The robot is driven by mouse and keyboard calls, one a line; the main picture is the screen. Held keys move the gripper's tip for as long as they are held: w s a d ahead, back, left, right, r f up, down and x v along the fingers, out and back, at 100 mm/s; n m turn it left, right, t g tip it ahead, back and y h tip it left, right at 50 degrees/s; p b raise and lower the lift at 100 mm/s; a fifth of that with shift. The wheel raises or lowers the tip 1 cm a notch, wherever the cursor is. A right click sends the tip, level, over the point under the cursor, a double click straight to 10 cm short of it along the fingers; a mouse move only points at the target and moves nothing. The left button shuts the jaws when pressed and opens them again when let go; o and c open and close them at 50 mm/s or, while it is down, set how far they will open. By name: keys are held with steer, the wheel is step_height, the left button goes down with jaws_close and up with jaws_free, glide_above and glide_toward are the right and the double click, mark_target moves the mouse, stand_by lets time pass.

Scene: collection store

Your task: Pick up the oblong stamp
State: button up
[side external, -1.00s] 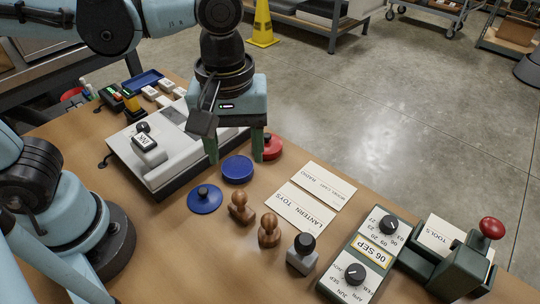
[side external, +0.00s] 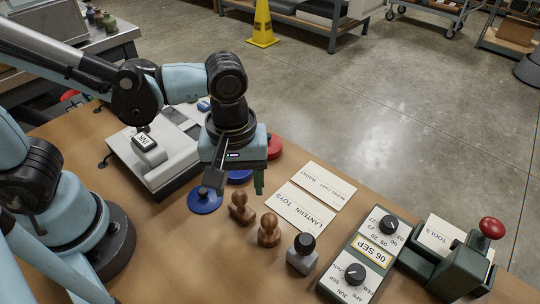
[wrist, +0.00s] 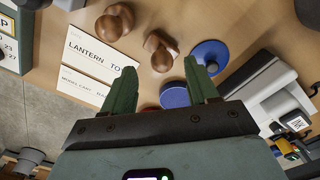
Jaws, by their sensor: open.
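Two brown wooden stamps stand upright on the table. One stamp (side external: 241,209) is beside the blue lid, and the other stamp (side external: 269,231) is nearer the front. They also show in the wrist view, the first beyond my fingertips (wrist: 160,48) and the second further left (wrist: 115,22). My gripper (side external: 237,187) is open and empty above the table, just behind the wooden stamps. In the wrist view its fingers (wrist: 158,69) are wide apart.
A blue lid (side external: 204,201) and a blue pad (side external: 238,176) lie by my gripper, a red pad (side external: 275,147) behind. Flat labels (side external: 301,207) lie to the right, then a date board (side external: 358,262) and a green press (side external: 452,262). A pale machine (side external: 150,160) stands left.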

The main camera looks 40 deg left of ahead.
mark_target(239, 193)
steer(key=shift+a+f, duration=0.15)
steer(key=shift+f, duration=1.8)
jaws_close()
